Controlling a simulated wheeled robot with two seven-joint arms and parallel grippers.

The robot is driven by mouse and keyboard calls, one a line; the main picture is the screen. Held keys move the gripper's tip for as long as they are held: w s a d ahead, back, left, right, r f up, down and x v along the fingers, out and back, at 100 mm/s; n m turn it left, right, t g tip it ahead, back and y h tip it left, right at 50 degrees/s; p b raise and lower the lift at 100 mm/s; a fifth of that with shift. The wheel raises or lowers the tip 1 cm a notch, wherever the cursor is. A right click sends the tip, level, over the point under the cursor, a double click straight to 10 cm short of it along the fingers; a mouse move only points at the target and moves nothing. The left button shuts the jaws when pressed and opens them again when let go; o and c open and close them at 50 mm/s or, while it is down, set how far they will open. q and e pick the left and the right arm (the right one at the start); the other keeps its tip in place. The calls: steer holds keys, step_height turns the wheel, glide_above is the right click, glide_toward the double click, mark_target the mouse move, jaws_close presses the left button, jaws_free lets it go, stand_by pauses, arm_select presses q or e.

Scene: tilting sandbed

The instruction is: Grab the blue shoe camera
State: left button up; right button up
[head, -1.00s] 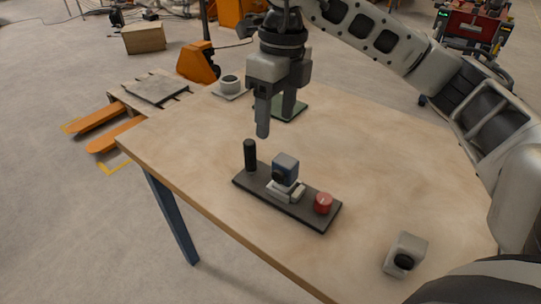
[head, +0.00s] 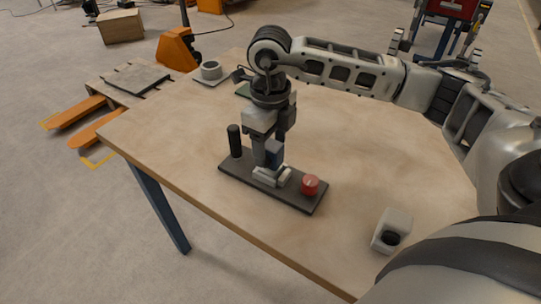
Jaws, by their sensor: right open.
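The blue shoe camera (head: 276,157) sits on a pale mount on a dark base plate (head: 303,202) on the wooden table. My right gripper (head: 268,155) points straight down at it, open. One finger is in front of the camera's left side and hides part of it. The other finger is mostly hidden, so I cannot tell whether the fingers touch the camera. My left gripper is not in view.
The plate also carries a black upright post (head: 235,141) on the left and a red knob (head: 309,186) on the right. A white camera-like block (head: 392,229) stands at the front right. The table's right middle (head: 370,140) is clear.

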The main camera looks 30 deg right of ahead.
steer(key=shift+f, duration=1.3)
steer(key=c, duration=1.1)
steer(key=shift+c, duration=0.2)
